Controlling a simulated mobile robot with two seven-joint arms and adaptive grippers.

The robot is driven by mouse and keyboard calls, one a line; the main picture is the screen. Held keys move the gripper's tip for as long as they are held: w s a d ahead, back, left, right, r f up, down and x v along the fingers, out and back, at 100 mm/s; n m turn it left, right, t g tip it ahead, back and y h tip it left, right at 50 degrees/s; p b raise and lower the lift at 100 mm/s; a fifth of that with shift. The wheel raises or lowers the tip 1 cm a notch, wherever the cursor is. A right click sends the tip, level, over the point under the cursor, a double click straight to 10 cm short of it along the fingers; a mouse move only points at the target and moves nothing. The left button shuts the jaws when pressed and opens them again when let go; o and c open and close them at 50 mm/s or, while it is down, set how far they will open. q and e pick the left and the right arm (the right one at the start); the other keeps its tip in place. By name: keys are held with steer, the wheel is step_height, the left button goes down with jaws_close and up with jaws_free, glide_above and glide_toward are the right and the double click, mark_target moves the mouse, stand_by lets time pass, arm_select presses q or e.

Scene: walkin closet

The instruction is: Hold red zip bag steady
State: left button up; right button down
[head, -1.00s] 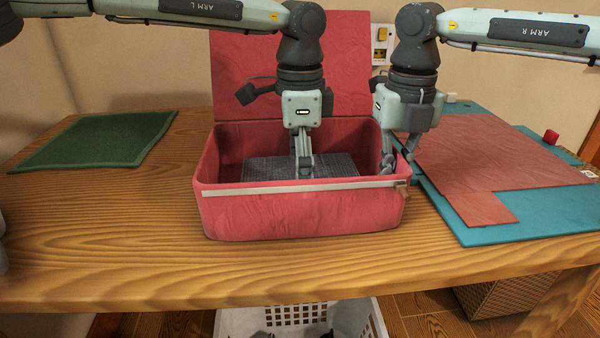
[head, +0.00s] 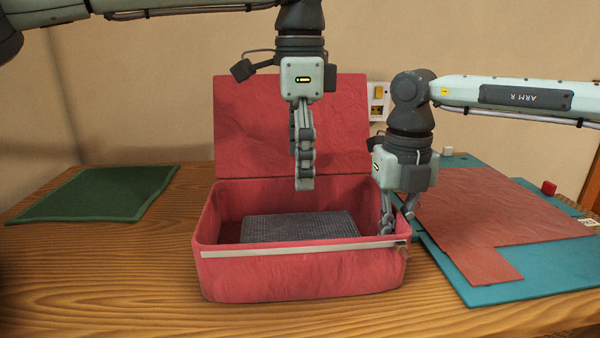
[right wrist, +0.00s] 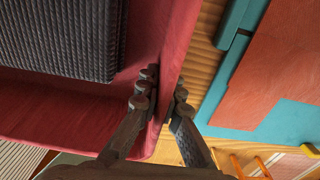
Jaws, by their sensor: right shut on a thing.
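The red zip bag (head: 300,277) stands open on the wooden table, its lid raised at the back and a pale zip strip along its front rim. A dark grey ribbed block (head: 300,226) lies inside it; it also shows in the right wrist view (right wrist: 70,35). My right gripper (head: 396,230) is shut on the bag's right side wall, with one finger on each side of it, as the right wrist view (right wrist: 166,108) shows. My left gripper (head: 304,188) hangs above the block, clear of it and empty. Its fingers overlap edge-on, so their opening is unclear.
A green mat (head: 95,193) lies at the left. A teal board (head: 480,290) with a red-brown sheet (head: 500,220) lies right of the bag. A small red piece (head: 549,188) sits at the board's far edge. Bare table lies left of the bag.

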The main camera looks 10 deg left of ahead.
steer(key=c, duration=1.6)
jaws_free()
